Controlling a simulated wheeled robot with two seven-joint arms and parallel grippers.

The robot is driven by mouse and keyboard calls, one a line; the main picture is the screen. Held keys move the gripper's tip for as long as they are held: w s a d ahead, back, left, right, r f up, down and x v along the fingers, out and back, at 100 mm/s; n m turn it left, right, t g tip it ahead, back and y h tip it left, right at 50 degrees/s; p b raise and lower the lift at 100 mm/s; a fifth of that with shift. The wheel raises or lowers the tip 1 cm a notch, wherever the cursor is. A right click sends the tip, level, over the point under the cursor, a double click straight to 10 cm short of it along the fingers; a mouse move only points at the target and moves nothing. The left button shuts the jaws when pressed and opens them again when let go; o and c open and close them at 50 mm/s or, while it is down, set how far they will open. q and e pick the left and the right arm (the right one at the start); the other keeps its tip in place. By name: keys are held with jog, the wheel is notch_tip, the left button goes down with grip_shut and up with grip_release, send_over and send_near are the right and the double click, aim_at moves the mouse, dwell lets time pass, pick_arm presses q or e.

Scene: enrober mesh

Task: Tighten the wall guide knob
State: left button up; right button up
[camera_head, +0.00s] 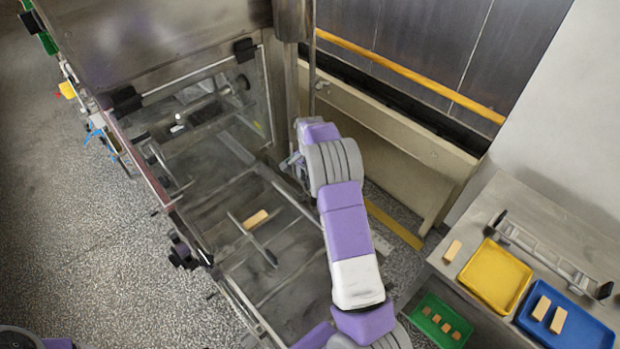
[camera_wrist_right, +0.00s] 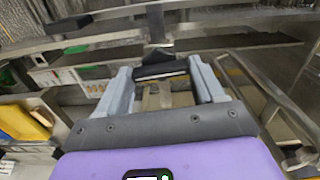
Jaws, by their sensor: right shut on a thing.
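My right gripper (camera_wrist_right: 160,66) has its two grey fingers on either side of a black knob (camera_wrist_right: 161,71), which sits at the end of a metal bracket on a rail. The gripper is shut on this knob. In the head view my right arm reaches up to the right side of the steel machine, and its gripper (camera_head: 293,162) is mostly hidden behind the wrist. The knob cannot be made out there. My left gripper is not in view.
The machine's mesh bed (camera_head: 285,262) carries a tan bar (camera_head: 255,219). At right, a table holds a yellow tray (camera_head: 493,280), a blue tray (camera_head: 590,328) with bars and a loose bar (camera_head: 452,251). A green tray (camera_head: 420,325) sits lower. A yellow rail (camera_head: 410,75) runs behind.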

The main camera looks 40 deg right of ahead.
jog(key=shift+r+m, duration=0.1)
jog(key=shift+m, duration=0.4)
jog(key=shift+w, duration=0.1)
jog(key=o, duration=1)
jog(key=shift+o, duration=0.2)
notch_tip(320, 180, up, 8)
jog(key=shift+f, duration=0.25)
